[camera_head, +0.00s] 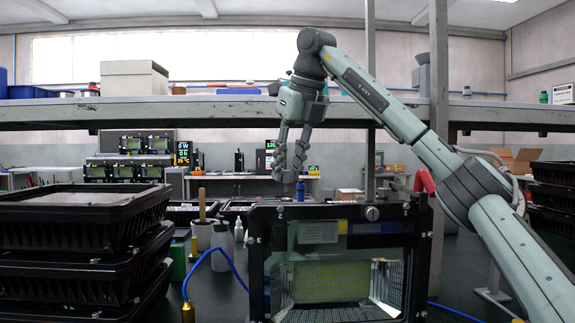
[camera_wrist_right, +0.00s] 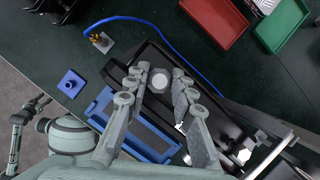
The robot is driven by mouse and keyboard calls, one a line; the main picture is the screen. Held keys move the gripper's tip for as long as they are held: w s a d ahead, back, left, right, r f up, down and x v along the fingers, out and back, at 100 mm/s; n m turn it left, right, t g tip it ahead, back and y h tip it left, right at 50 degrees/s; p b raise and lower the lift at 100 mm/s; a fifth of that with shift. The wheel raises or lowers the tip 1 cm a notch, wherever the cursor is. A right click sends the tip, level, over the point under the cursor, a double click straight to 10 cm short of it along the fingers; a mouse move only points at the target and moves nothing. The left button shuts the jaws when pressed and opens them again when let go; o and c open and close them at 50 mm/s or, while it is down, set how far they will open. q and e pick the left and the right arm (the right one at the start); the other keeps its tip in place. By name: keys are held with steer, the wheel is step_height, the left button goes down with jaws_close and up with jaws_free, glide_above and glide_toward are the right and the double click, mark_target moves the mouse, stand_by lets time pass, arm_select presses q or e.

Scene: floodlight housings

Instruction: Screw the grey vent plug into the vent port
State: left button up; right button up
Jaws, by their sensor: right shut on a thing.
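My right gripper (camera_head: 289,174) points down above the left part of the top edge of the black floodlight housing (camera_head: 256,270). Its fingers are shut on the grey vent plug (camera_wrist_right: 160,81), a round pale disc between the fingertips (camera_wrist_right: 158,84) in the wrist view. In the head view the plug is too small to make out clearly. The vent port is not distinguishable; the plug and fingers may cover it. The fingertips look a little above the housing, with a gap.
Stacked black housings (camera_head: 85,215) stand at the left. A blue hose (camera_head: 222,250) curves beside the housing. Red (camera_wrist_right: 216,20) and green (camera_wrist_right: 282,22) trays lie near the top right of the wrist view. A shelf beam (camera_head: 200,110) crosses behind my right arm.

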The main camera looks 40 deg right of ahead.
steer(key=shift+p, duration=0.35)
stand_by(1.1)
steer(key=shift+r+p, duration=0.1)
steer(key=shift+p, duration=0.45)
stand_by(0.4)
steer(key=shift+f+b, duration=0.7)
steer(key=shift+f, duration=0.8)
steer(key=o, duration=1)
steer(key=v, duration=1.2)
steer(key=shift+f, duration=0.1)
